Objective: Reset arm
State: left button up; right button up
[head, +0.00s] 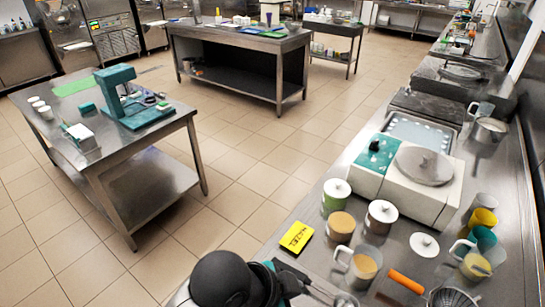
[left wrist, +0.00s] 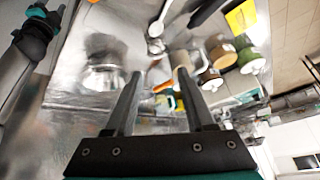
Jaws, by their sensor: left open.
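My left gripper (left wrist: 159,75) is open in the left wrist view. Its two dark fingers stand apart with nothing held between them, above the steel counter. A dark arm of mine (head: 225,280) shows at the bottom of the head view, at the counter's near left edge; its fingertips cannot be made out. Another arm of mine (left wrist: 28,45) shows at the upper left of the left wrist view, with a dark end that is too unclear to read as open or shut.
The right counter holds a yellow card (head: 296,236), a green jar (head: 335,199), a brown jar (head: 381,218), an orange-handled tool (head: 407,282), several cups and a white batch machine (head: 417,197). A steel table (head: 158,184) stands at left. The tiled floor (head: 262,150) between is clear.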

pick_arm(q)
jog(key=s+a+f+n+y, duration=0.2)
jog(key=s+a+n, duration=0.15)
jog(key=a, duration=0.35)
jog(key=s+a+f+n+y, duration=0.2)
jog(key=a+n, duration=0.3)
jog(key=a, duration=0.1)
jog(key=s+a+f+n+y, duration=0.1)
jog(key=s+a+f+n, duration=0.1)
jog(key=a+n, duration=0.4)
notch_tip(320, 180, down, 30)
jog(key=s+a+m+b, duration=0.1)
jog(key=s+a+b, duration=0.1)
jog(key=b, duration=0.6)
jog(key=s+a+f+g+b, duration=0.1)
jog(key=s+f+b, duration=0.2)
jog(key=s+f, duration=0.5)
jog(key=s+a+f+g+b, duration=0.1)
jog(key=s+f+b, duration=0.3)
jog(key=s+f, duration=0.3)
notch_tip(320, 180, down, 6)
jog(key=shift+s+a+r+y, duration=0.15)
jog(key=shift+s+r+y, duration=0.1)
jog(key=shift+s+y, duration=0.15)
pick_arm(e)
notch_tip(320, 180, down, 15)
